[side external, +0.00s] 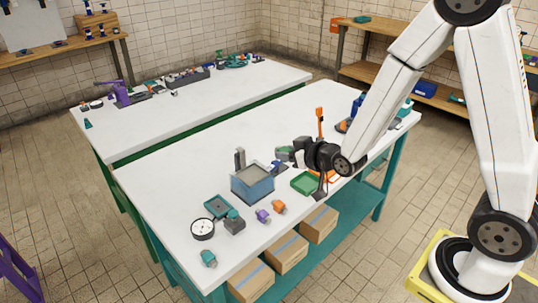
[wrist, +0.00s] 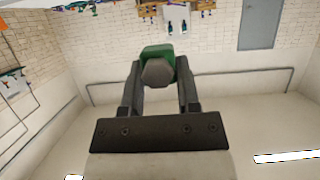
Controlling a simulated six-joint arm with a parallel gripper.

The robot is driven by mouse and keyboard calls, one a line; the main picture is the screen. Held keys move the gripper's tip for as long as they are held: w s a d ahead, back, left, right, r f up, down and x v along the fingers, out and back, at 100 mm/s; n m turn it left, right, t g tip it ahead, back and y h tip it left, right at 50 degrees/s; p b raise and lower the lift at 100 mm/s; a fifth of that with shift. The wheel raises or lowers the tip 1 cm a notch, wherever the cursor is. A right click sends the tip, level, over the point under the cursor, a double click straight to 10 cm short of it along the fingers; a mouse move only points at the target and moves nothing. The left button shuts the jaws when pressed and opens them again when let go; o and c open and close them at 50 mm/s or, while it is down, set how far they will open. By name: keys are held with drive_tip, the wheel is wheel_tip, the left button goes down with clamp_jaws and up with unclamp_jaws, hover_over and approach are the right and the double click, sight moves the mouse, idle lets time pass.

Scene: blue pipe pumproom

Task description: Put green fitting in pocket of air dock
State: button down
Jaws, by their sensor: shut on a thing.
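My gripper (side external: 291,155) reaches to the left above the white table, its fingers roughly level. It is shut on the green fitting (wrist: 157,62), a green block with a grey hexagonal end, which shows between both fingers in the wrist view. In the side view the green fitting (side external: 283,153) is small and partly hidden by the gripper. I cannot tell for sure which thing is the air dock. A blue-grey open-topped box (side external: 252,187) stands left of and nearer than the gripper, with a grey upright behind it.
A dark teal tray (side external: 217,207), a round gauge (side external: 203,229) and several small fittings lie near the front edge. The table's left middle is clear.

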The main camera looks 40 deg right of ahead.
drive_tip(key=shift+s+a+r, duration=0.2)
drive_tip(key=shift+s+r, duration=0.05)
drive_tip(key=shift+r, duration=0.05)
drive_tip(key=shift+w+d+f, duration=0.4)
drive_tip(key=shift+d+f, duration=0.05)
drive_tip(key=shift+f, duration=0.15)
drive_tip(key=w+d+f, duration=0.3)
drive_tip(key=d+f, duration=0.4)
drive_tip(key=f, duration=0.5)
drive_tip(key=shift+n+y, duration=0.3)
drive_tip(key=shift+y, duration=0.1)
drive_tip(key=shift+f, duration=2.9)
drive_tip(key=shift+f, duration=0.1)
